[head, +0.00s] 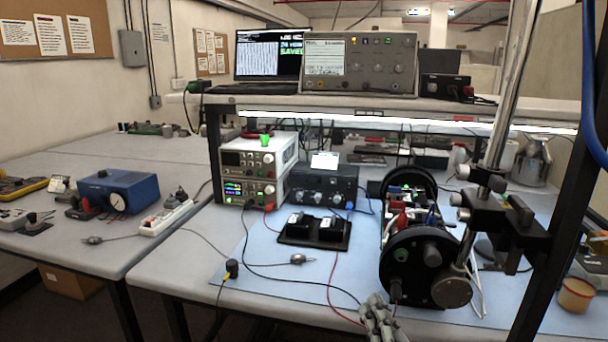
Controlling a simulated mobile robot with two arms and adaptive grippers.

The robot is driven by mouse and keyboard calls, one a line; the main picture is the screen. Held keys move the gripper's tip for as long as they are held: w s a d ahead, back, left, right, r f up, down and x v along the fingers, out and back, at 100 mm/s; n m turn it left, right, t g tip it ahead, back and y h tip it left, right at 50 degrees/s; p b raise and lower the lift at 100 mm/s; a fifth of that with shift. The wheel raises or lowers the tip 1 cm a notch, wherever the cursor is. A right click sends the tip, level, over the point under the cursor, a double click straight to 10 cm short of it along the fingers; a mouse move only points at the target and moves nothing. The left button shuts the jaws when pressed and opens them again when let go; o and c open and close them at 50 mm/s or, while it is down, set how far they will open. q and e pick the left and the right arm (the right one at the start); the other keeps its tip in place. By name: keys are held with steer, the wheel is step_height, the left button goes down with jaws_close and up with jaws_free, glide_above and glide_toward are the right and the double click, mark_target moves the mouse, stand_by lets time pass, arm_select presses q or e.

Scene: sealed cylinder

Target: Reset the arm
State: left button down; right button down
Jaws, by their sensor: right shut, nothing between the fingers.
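My right gripper (379,305) shows at the bottom edge, right of centre. Its grey fingers point up and are shut on nothing. It is in front of and just below the apparatus with round black end plates (405,262), which stands on the blue mat (262,284). A gap between the fingers and the lower edge of the near plate is hard to judge. The rest of my right arm is cut off by the frame. My left gripper is not in view.
A metal stand pole with clamps (497,140) rises close to the right of the apparatus. Thin red and black cables (333,290) cross the mat left of the gripper. A power supply (258,172) and a black box (322,188) stand behind. A small jar (576,296) is at right.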

steer(key=s+d+f+n+g+h, duration=0.1)
steer(key=s+f+n+g, duration=0.1)
steer(key=s+f+g, duration=0.5)
steer(key=s+d+f+n+g+h, duration=0.15)
steer(key=s+f, duration=0.25)
steer(key=f, duration=0.6)
steer(key=s+d+f+n+g+h, duration=0.1)
steer(key=s+d+f+g, duration=0.25)
steer(key=s, duration=0.55)
steer(key=s+d+f+n+g+h, duration=0.15)
steer(key=s+f+g, duration=0.3)
steer(key=s, duration=0.45)
step_height(320, 180, down, 26)
steer(key=s+y+p, duration=0.1)
steer(key=s+d+f+g, duration=0.2)
steer(key=s+f, duration=1.2)
steer(key=s, duration=0.2)
steer(key=shift+d+f+n+p, duration=0.35)
steer(key=shift+n, duration=0.05)
steer(key=c, duration=1.6)
jaws_free()
steer(key=shift+s+d+f, duration=0.1)
steer(key=shift+s+f, duration=0.05)
steer(key=shift+s, duration=0.3)
